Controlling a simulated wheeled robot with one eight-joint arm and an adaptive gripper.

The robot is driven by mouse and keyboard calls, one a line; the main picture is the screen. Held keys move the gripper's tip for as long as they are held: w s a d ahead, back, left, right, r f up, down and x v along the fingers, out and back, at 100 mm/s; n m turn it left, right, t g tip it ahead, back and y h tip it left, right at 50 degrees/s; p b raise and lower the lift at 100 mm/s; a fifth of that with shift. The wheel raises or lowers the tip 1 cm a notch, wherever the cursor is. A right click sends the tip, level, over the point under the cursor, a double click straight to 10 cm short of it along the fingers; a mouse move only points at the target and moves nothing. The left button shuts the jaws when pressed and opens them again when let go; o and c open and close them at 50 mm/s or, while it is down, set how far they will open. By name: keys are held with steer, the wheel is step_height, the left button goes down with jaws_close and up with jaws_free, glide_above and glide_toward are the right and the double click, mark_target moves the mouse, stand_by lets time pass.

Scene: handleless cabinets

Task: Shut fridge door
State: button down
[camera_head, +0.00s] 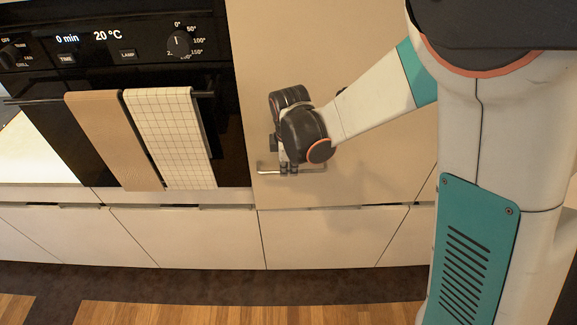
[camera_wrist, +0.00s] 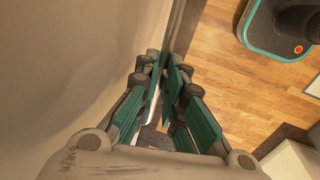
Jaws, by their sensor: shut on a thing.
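The fridge door appears to be the tall beige panel (camera_head: 370,185) right of the oven; I cannot tell how far it stands open. It also fills the left of the wrist view (camera_wrist: 70,60). A thin metal bar handle (camera_head: 315,168) sits low on the panel. My gripper (camera_head: 288,168) points down in front of the panel and is shut on the handle. In the wrist view my gripper's (camera_wrist: 163,105) green-padded fingers are close together, and they hide most of the handle.
A black oven (camera_head: 100,45) with two towels (camera_head: 175,135) on its rail is to the left. Pale drawer fronts (camera_head: 330,240) run below. Open wooden floor (camera_head: 230,312) lies in front. A white box-like edge (camera_wrist: 293,160) shows at the wrist view's lower right.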

steer(key=shift+w+a+b, duration=0.1)
steer(key=shift+w+b, duration=0.2)
steer(key=shift+w, duration=0.25)
steer(key=c, duration=1.7)
jaws_free()
steer(key=r, duration=0.2)
steer(key=s+r, duration=0.1)
steer(key=r, duration=0.4)
steer(key=shift+s+r, duration=0.2)
steer(key=shift+s, duration=0.05)
